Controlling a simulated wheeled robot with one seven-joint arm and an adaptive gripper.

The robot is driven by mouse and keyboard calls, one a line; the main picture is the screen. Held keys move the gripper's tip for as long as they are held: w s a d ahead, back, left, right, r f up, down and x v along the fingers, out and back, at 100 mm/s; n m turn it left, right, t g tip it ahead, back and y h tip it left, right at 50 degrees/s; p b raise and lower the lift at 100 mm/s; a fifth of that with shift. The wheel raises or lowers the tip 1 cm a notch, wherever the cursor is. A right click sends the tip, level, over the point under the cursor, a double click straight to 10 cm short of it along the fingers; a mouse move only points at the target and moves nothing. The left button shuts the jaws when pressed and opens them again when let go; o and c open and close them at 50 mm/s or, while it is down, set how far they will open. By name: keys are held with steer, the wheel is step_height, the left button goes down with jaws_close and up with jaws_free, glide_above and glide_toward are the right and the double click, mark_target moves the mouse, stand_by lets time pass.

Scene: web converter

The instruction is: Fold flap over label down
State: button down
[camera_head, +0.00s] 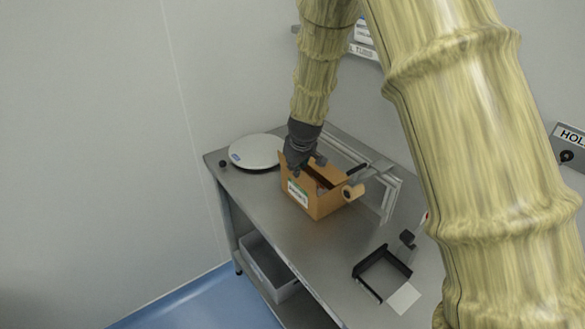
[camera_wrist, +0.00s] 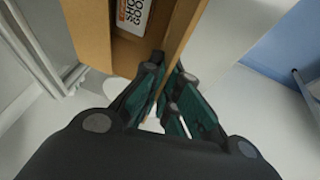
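An open brown cardboard box (camera_head: 325,207) stands on the metal table, with a white and green label (camera_head: 297,193) on its front left side. My gripper (camera_head: 293,168) is at the box's upper left corner, by the upright panel above the label. In the wrist view, my gripper (camera_wrist: 170,78) has its teal-padded fingers close together on both sides of a thin cardboard flap (camera_wrist: 184,28). It looks shut on that flap. Inside the box lies an item with a white and orange printed face (camera_wrist: 132,14). The flap's lower part is partly hidden by the fingers.
A round white plate-like scale (camera_head: 256,152) is left of the box. A metal rail frame (camera_head: 388,196) and a tape roll (camera_head: 353,191) are close at its right. A black open frame (camera_head: 381,274) and a white sheet (camera_head: 404,298) lie nearer. A grey bin (camera_head: 268,268) sits below.

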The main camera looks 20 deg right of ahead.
steer(key=shift+d, duration=0.45)
steer(key=shift+w+d+f+m+g+y+b, duration=0.45)
steer(key=shift+d+y+b, duration=0.35)
steer(key=shift+y+b, duration=0.7)
steer(key=shift+w+d+f+m+g+y+b, duration=0.15)
steer(key=shift+d+f+m+g+y+b, duration=0.45)
steer(key=shift+y, duration=1.45)
steer(key=shift+w+d+f+m+g+y+b, duration=0.1)
steer(key=shift+w+d+m+g+y+b, duration=0.35)
steer(key=shift+d+y+b, duration=0.95)
steer(key=shift+s+a+y+b, duration=0.15)
steer(key=shift+a+y+b, duration=0.2)
steer(key=shift+y+b, duration=0.15)
steer(key=shift+r, duration=0.1)
steer(key=c, duration=1.7)
jaws_free()
